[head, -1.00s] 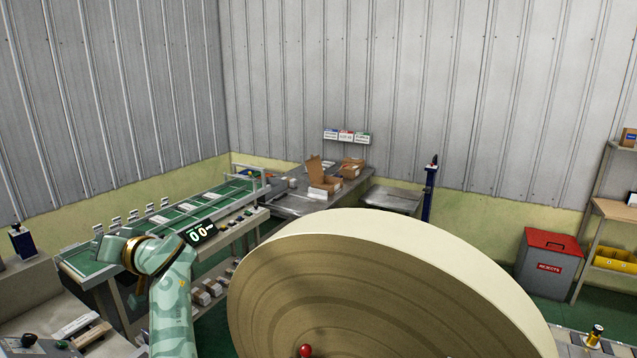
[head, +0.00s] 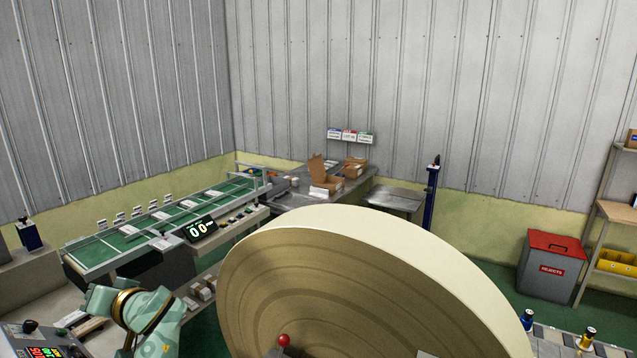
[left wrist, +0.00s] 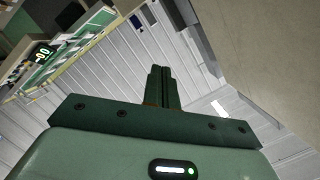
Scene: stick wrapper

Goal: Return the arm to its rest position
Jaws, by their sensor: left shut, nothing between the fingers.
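My left arm (head: 145,315) shows at the lower left of the head view, bent at a joint with a gold ring; its fingers do not show there. In the left wrist view my left gripper (left wrist: 161,75) has its two fingers together with nothing between them. It points toward the corrugated wall (left wrist: 120,65). My right gripper is in neither view.
A large cream roll (head: 370,285) fills the lower middle, right of my left arm. A green conveyor (head: 150,222) with a display (head: 201,229) stands behind the arm. A control panel (head: 35,340) is at the lower left. A rejects bin (head: 550,270) stands at right.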

